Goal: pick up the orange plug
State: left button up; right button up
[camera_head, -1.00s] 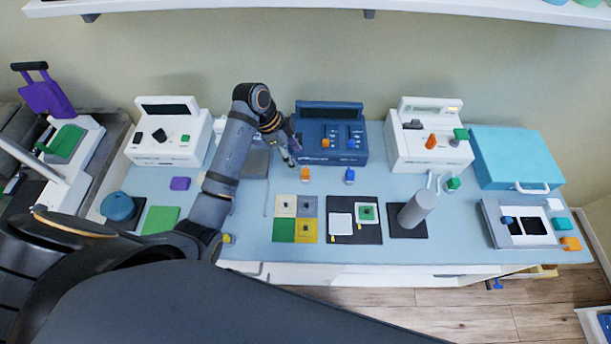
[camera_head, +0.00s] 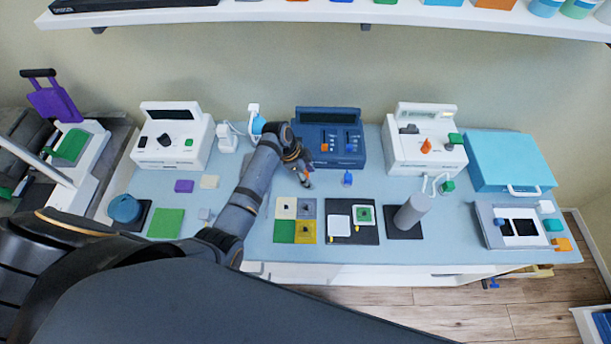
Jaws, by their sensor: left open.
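The orange plug (camera_head: 308,173) is on the blue table just in front of the dark blue device (camera_head: 328,136). Only a small bit of orange shows, because my left gripper (camera_head: 306,182) covers most of it. The left gripper points down at the plug with its fingers open. I cannot tell whether the fingers touch it. A blue plug (camera_head: 347,179) stands a little to the right of the gripper. My right gripper is not in view.
White devices stand left (camera_head: 172,140) and right (camera_head: 424,142). A teal case (camera_head: 508,160) is at right. A shelf (camera_head: 300,14) runs above.

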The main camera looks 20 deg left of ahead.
pick_arm(q)
jog(key=c, duration=1)
